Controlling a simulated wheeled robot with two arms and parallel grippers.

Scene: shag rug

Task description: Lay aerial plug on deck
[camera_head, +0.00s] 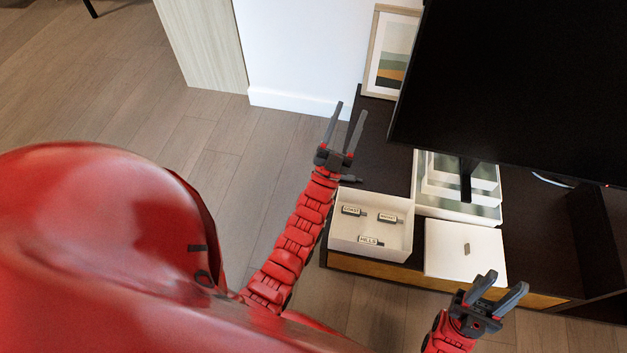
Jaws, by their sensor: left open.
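A small grey piece (467,249) lies on a flat white panel (445,262) at the cabinet's front edge. I cannot tell whether the piece is the aerial plug or the panel is the deck. A shallow white box (345,244) to its left holds several small dark pieces with white labels; one reads HILLS (369,240), another seems to read COAST (352,211). My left gripper (350,108) is open and empty, above the cabinet's left end. My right gripper (507,281) is open and looks empty, in front of and right of the white panel.
A large black television (510,90) stands on the dark cabinet (540,235), over a stepped white stand (424,198). A framed picture (390,62) leans at the back left. A small dark piece (350,179) shows beside my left wrist.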

